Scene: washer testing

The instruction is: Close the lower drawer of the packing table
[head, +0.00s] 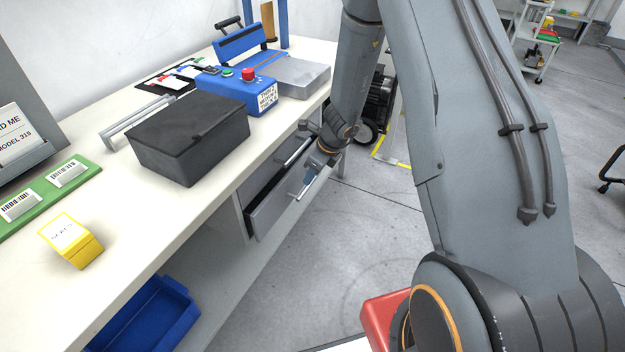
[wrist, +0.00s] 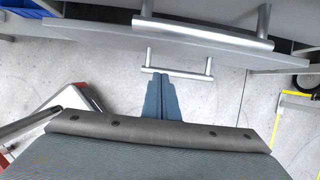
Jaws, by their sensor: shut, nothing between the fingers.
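The packing table (head: 215,205) has two drawers under its right end. The lower drawer (head: 280,209) is pulled out, its grey front standing clear of the table and its dark inside partly showing. The upper drawer's bar handle (head: 293,152) sits farther back; its front looks closed. My gripper (head: 307,184) is at the lower drawer's front, by its handle. In the wrist view my gripper's blue fingers (wrist: 159,76) are together and empty, their tips at the lower drawer's bar handle (wrist: 190,75). I cannot tell whether they touch it. The upper handle (wrist: 205,36) looks nearer the camera.
On the tabletop are a black box (head: 190,140), a blue device with a red button (head: 235,88) and a yellow box (head: 72,242). A blue bin (head: 150,315) is below. The floor (head: 340,250) before the drawers is clear. A black wheeled item (head: 377,105) stands beyond the table.

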